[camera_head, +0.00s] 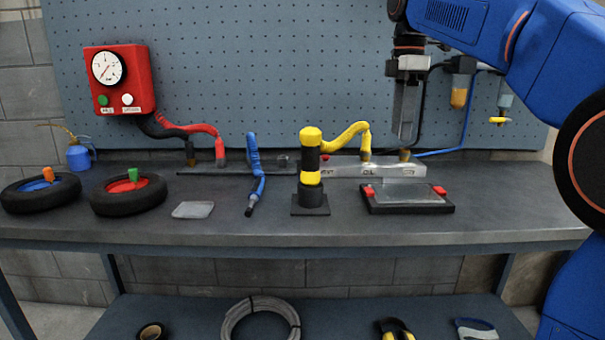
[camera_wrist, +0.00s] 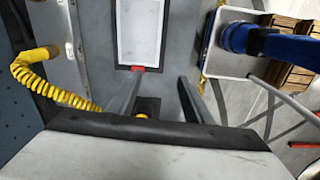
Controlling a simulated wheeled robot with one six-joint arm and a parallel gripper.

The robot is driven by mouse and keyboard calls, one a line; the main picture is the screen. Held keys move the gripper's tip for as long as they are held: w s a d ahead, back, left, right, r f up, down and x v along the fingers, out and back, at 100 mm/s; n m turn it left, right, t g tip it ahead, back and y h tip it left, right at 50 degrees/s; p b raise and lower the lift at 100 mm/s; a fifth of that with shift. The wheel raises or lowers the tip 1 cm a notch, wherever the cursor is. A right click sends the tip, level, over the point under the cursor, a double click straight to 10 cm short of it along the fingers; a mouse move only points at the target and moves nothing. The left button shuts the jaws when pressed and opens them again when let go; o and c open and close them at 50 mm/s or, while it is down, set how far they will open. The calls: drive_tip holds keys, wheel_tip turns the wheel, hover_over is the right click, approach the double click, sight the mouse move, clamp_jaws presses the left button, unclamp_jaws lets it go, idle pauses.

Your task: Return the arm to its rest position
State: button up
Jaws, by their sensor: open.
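My gripper (camera_head: 406,115) hangs from my blue arm (camera_head: 490,50) at the upper right in the head view, pointing down above the back of the workbench. In the wrist view its two fingers (camera_wrist: 158,95) stand apart with nothing held between them. Beyond the fingers lie a tray with a pale inside (camera_wrist: 139,32) and a red catch. In the head view this tray, with red catches (camera_head: 407,209), lies on the bench below and in front of my gripper.
A black and yellow cylinder (camera_head: 311,165) stands upright on the bench, with a yellow coiled hose (camera_head: 347,136) behind it. Two wheels (camera_head: 40,192) (camera_head: 128,192), a blue hose (camera_head: 256,175) and a red gauge box (camera_head: 119,80) are to the left. The bench front (camera_head: 300,228) is clear.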

drive_tip(key=s+d+f+m+t, duration=0.2)
drive_tip(key=s+f+m, duration=0.6)
drive_tip(key=s+f, duration=0.7)
drive_tip(key=s+d+f+m+t, duration=0.2)
drive_tip(key=s+d+f+m, duration=0.2)
drive_tip(key=s+f+m, duration=0.5)
drive_tip(key=s+f, duration=0.6)
drive_tip(key=f, duration=0.5)
drive_tip(key=shift+d+t, duration=0.3)
drive_tip(key=shift+r, duration=0.1)
